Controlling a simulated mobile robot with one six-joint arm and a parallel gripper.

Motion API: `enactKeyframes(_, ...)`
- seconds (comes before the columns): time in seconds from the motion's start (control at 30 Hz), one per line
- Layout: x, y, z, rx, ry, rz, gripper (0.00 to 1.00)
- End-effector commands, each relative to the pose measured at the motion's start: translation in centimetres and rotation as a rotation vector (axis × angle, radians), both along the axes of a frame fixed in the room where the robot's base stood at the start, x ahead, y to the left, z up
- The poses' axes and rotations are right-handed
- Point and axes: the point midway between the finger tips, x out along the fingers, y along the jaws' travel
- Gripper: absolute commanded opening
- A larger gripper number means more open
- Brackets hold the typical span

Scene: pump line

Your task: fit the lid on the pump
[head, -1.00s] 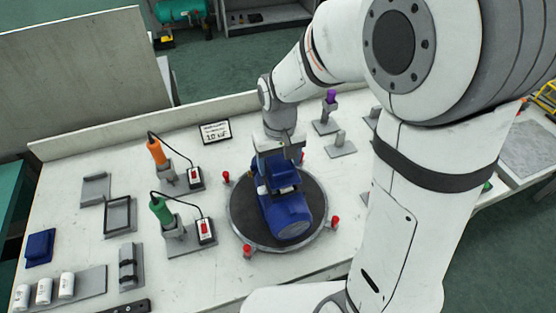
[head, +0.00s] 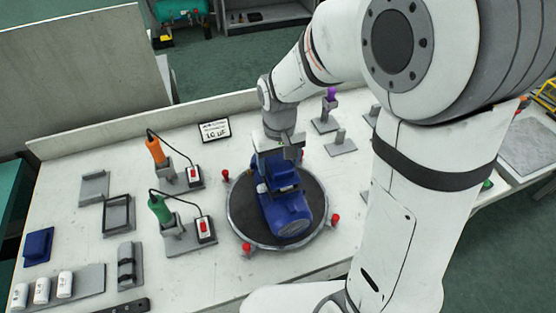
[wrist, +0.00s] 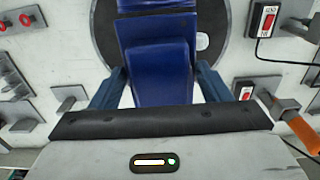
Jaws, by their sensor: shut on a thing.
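The blue pump (head: 288,217) lies on a round dark turntable (head: 240,222) in the middle of the bench. My gripper (head: 279,163) is above its far end, pointing down. In the wrist view, my gripper (wrist: 160,78) has a finger on each side of a blue boxy piece, which looks like the lid (wrist: 160,62). The fingertips meet its side edges, so the jaws are shut on it. The lid is at the pump's top; I cannot tell whether it touches or is seated. The wrist hides part of the contact in the head view.
Red knobs (head: 334,219) stand around the turntable. An orange-handled tool (head: 156,152) and a green-handled tool (head: 160,210) stand to its left. A separate blue square block (head: 38,246), a dark frame (head: 117,214) and white cylinders (head: 42,290) lie farther left.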

Motion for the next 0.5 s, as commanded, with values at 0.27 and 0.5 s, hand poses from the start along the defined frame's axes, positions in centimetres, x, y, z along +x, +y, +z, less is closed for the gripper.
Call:
enactKeyframes(0.27,0.0,0.0,-0.8,0.000,0.000,0.000,0.47)
enactKeyframes(0.5,0.0,0.0,-1.3,0.000,0.000,0.001,0.47)
